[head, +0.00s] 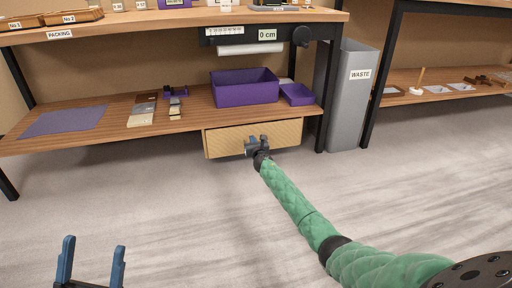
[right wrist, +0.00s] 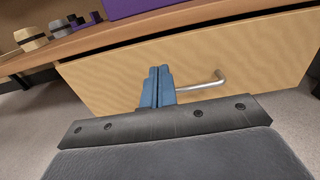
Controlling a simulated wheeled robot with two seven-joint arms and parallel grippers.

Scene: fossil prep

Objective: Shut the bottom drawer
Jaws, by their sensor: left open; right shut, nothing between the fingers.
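The bottom drawer (head: 225,142) has a light wood front and hangs under the right end of the lower shelf. In the right wrist view its front (right wrist: 110,80) fills much of the picture, with a dark gap along its top edge below the shelf. A metal bar handle (right wrist: 205,83) sticks out from it. My right gripper (head: 257,141) is shut and empty, in front of the drawer by the handle; its blue fingers (right wrist: 158,85) overlap the handle's left end, and contact cannot be told. My left gripper (head: 92,255) is open and empty, low at the left, far from the drawer.
The lower shelf (head: 60,146) above the drawer holds a large purple bin (head: 243,88), a smaller purple tray (head: 297,94), small blocks and a grey-purple mat (head: 64,121). A grey waste bin (head: 350,110) stands right of the bench leg. The floor in front is clear.

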